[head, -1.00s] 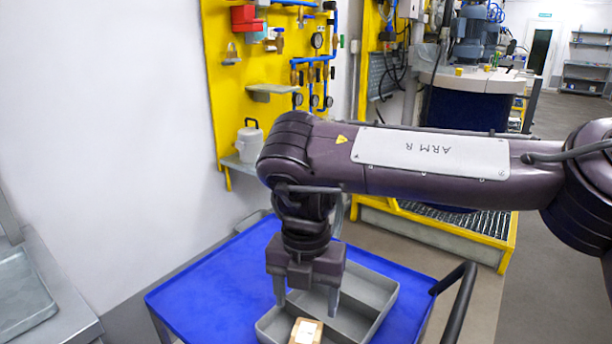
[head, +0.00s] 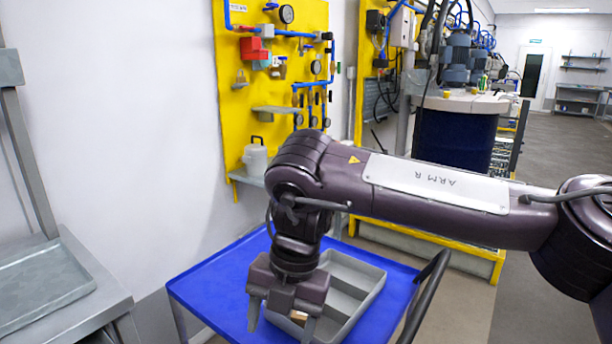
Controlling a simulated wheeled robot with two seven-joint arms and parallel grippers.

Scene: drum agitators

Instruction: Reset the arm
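My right arm, labelled ARM R, comes in from the right and reaches over the blue cart (head: 215,285). My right gripper (head: 280,330) points down with its two fingers apart and nothing seen between them. It is above the near left part of the grey divided tray (head: 362,300) on the cart. A small tan box (head: 298,317) lies in the tray, mostly hidden behind the gripper. My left gripper is out of view.
A grey metal bench with a shallow tray (head: 45,285) stands at the left. The cart's dark handle (head: 425,295) is at its right. A yellow panel (head: 240,110) with blue pipes and gauges is on the wall behind. A drum (head: 455,140) stands farther back. Open floor lies at the right.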

